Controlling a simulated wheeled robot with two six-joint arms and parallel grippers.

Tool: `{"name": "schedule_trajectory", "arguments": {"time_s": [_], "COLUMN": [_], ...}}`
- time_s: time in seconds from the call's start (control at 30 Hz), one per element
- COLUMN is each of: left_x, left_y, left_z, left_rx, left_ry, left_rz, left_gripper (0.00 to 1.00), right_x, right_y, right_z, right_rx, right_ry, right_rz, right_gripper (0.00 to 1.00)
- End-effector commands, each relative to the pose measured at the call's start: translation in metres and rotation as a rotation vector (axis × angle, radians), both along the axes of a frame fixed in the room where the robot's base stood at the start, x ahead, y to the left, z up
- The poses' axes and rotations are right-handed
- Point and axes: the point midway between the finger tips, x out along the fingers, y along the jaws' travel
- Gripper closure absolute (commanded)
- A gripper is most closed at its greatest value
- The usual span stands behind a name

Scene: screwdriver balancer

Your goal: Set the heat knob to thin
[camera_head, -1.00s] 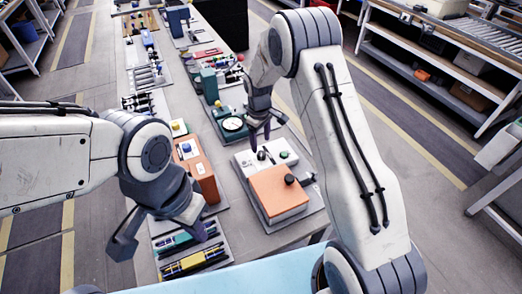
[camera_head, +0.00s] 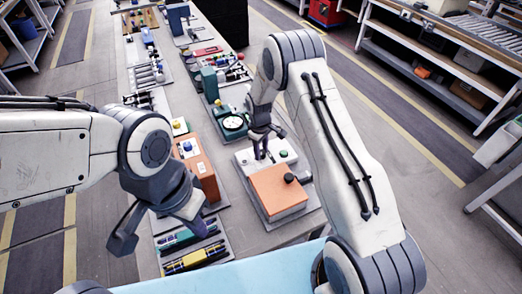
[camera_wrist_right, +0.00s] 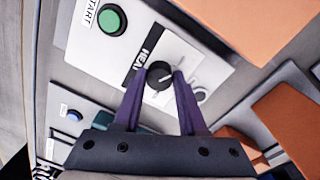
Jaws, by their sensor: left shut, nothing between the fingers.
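The heat knob (camera_wrist_right: 159,75) is a small round black knob with a pale pointer line, on a white panel lettered HEAT. My right gripper (camera_wrist_right: 160,80) has its two purple fingers on either side of the knob; whether they press on it cannot be told. The scale marks beside it are too small to read. In the head view my right gripper (camera_head: 262,150) reaches down over the white and orange unit (camera_head: 279,191) and hides the knob. My left gripper (camera_head: 196,226) is shut and empty above the tray of pens at the near left.
A green start button (camera_wrist_right: 112,19) and a small grey knob (camera_wrist_right: 199,94) sit on the same panel. An orange box (camera_head: 199,165) stands left of the unit. A round dial gauge (camera_head: 233,124) stands just behind. Several devices line the bench.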

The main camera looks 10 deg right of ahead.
Motion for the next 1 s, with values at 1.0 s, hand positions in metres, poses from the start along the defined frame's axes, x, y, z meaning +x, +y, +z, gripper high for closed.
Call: {"name": "schedule_trajectory", "arguments": {"time_s": [1.0], "left_x": [0.000], "left_y": [0.000], "left_z": [-0.036], "left_rx": [0.000], "left_ry": [0.000], "left_rz": [-0.001], "left_gripper": [1.00], "right_x": [0.001], "right_y": [0.000], "right_z": [-0.001], "right_rx": [0.000], "right_ry": [-0.001], "right_rz": [-0.629], "right_gripper": [1.00]}}
